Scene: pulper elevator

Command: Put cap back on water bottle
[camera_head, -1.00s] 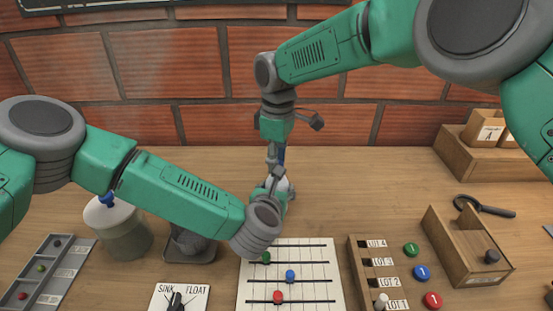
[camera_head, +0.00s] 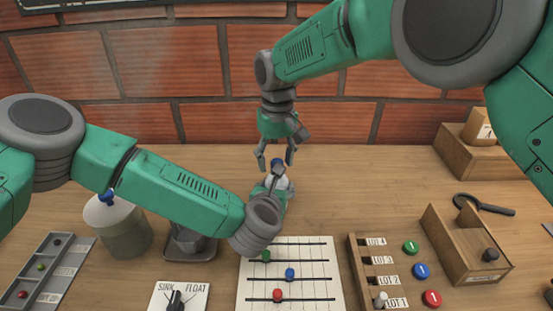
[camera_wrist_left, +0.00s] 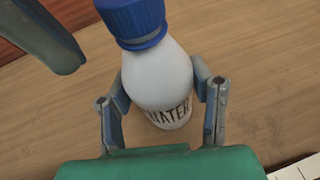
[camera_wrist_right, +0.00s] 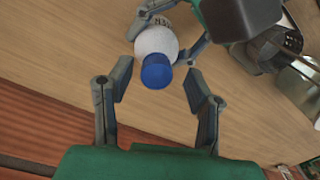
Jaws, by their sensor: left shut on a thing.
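The white water bottle (camera_wrist_left: 160,75) stands on the table with its blue cap (camera_wrist_left: 135,20) on top of its neck. My left gripper (camera_wrist_left: 162,92) is shut around the bottle's body, one finger on each side. In the head view the bottle (camera_head: 286,184) is partly hidden by my left gripper (camera_head: 274,182).
A board with sliding beads (camera_head: 318,270) lies in front of the bottle. A slotted LOT rack (camera_head: 358,262) and a wooden box (camera_head: 450,250) stand at right. A lidded pot (camera_head: 122,238) and a SINK/FLOAT card (camera_head: 195,291) are at left. The table behind the bottle is clear.

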